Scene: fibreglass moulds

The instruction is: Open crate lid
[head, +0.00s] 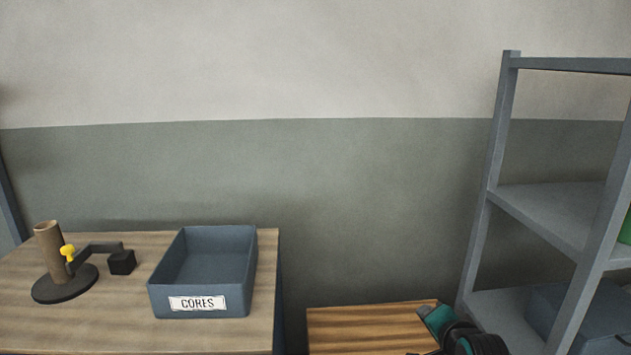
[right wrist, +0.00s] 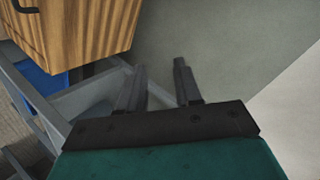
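The wooden crate (head: 365,325) is at the lower middle of the head view, with its flat striped wooden top showing and the rest cut off by the frame. In the right wrist view, a striped wooden box (right wrist: 85,30) that looks like the same crate fills the upper left, with a dark handle (right wrist: 22,7) at its edge. My right gripper (right wrist: 158,82) is open and empty, its two fingers apart and clear of the wood. In the head view my right arm shows beside the crate's right edge, its fingertips not visible. My left gripper is not in view.
A grey shelf rack (head: 493,180) stands right of the crate, close to my right arm, with a blue-grey bin (head: 600,318) on its lower shelf. At left, a wooden table (head: 115,325) holds an open bin labelled CORES (head: 200,304) and a cardboard tube (head: 50,250) on a stand.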

